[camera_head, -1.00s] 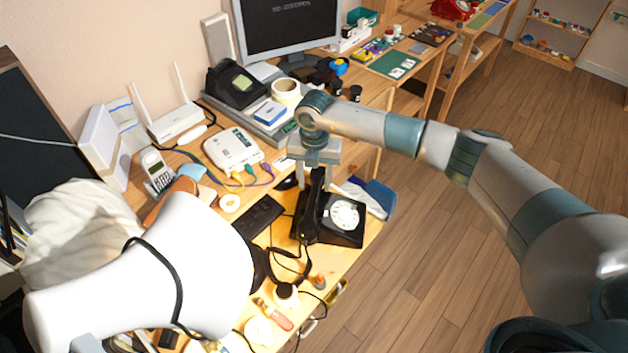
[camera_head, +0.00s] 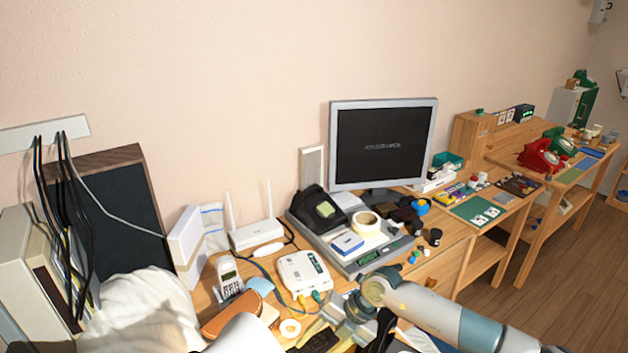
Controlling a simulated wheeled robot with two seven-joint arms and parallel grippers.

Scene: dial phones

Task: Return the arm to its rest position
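My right arm (camera_head: 430,310) comes in from the lower right. Its wrist hangs over the front of the desk, and part of my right gripper (camera_head: 345,322) shows below it near the bottom edge. Its fingertips are cut off or hidden, so I cannot tell whether it is open or shut. A black piece (camera_head: 381,330), likely part of the dial phone's handset, stands beside the wrist. The rest of that phone is below the view. My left gripper is not in view.
A monitor (camera_head: 382,143), a black desk phone (camera_head: 318,214), a white router (camera_head: 254,233), a cordless phone (camera_head: 229,278) and a white box (camera_head: 304,272) crowd the desk. A red phone (camera_head: 539,156) stands on a further table. Wooden floor (camera_head: 560,243) is clear at right.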

